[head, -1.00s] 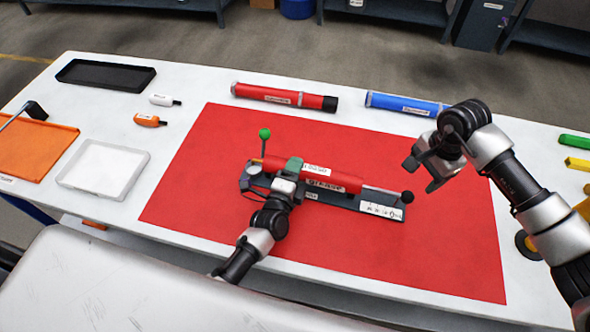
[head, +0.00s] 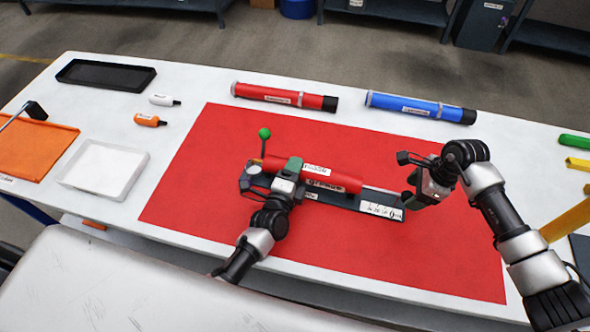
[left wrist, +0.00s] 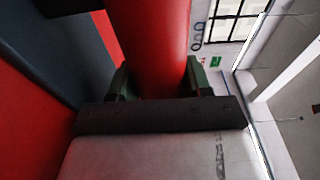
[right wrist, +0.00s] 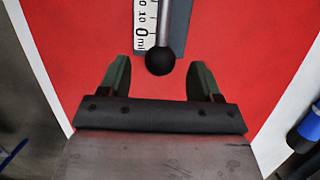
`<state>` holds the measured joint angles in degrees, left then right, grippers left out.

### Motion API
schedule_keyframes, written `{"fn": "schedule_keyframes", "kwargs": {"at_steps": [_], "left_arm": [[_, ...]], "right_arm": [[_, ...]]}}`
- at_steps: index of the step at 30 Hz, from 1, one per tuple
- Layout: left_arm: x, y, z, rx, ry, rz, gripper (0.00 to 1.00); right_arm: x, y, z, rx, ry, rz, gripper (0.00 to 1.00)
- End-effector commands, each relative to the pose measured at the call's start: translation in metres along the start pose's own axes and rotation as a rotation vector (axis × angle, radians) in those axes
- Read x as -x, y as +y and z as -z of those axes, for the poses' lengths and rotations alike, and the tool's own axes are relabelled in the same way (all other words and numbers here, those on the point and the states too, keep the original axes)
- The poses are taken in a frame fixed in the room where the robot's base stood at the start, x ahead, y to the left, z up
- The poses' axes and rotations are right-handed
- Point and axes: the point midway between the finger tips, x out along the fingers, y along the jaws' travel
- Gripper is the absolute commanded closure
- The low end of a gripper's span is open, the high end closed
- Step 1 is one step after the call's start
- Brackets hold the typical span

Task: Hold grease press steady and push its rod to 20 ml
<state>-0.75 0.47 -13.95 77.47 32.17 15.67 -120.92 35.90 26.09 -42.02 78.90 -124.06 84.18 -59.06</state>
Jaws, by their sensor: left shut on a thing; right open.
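The grease press is a red tube (head: 342,180) lying on a dark base with a white scale strip (head: 381,209). My left gripper (head: 289,171) is shut around the tube; the left wrist view shows the red tube (left wrist: 150,45) between its green fingers. My right gripper (head: 407,180) is open at the rod end of the press. In the right wrist view, the metal rod (right wrist: 163,22) and its black round knob (right wrist: 160,61) lie between the spread fingers, apart from both. The knob is just past the scale's 0 ml end. In the head view the knob is hidden.
A red cartridge (head: 284,96) and a blue cartridge (head: 420,107) lie behind the red mat (head: 230,235). The mat's front right is clear.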

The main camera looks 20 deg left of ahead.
Motion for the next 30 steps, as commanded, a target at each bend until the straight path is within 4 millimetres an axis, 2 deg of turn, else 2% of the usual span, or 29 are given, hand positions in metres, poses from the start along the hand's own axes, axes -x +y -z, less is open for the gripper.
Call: {"fn": "schedule_keyframes", "kwargs": {"at_steps": [3,9,20,23,30], "left_arm": [[0.001,0.001,0.0,0.0,0.0,-0.003,1.0],[0.001,0.001,0.0,0.0,0.001,-0.003,1.0],[0.001,0.001,0.0,0.0,0.001,-0.003,1.0],[0.001,0.002,0.0,0.0,0.001,-0.003,1.0],[0.001,0.002,0.0,0.0,0.001,-0.004,1.0]], "right_arm": [[-0.015,0.0,0.0,0.001,0.001,0.0,0.36],[-0.03,0.0,0.0,0.002,0.001,0.0,0.36],[-0.034,0.0,0.0,0.002,0.001,0.001,0.36],[-0.034,0.0,0.0,0.002,0.001,0.001,0.48],[-0.034,0.0,0.0,0.002,0.001,0.001,0.85]]}}
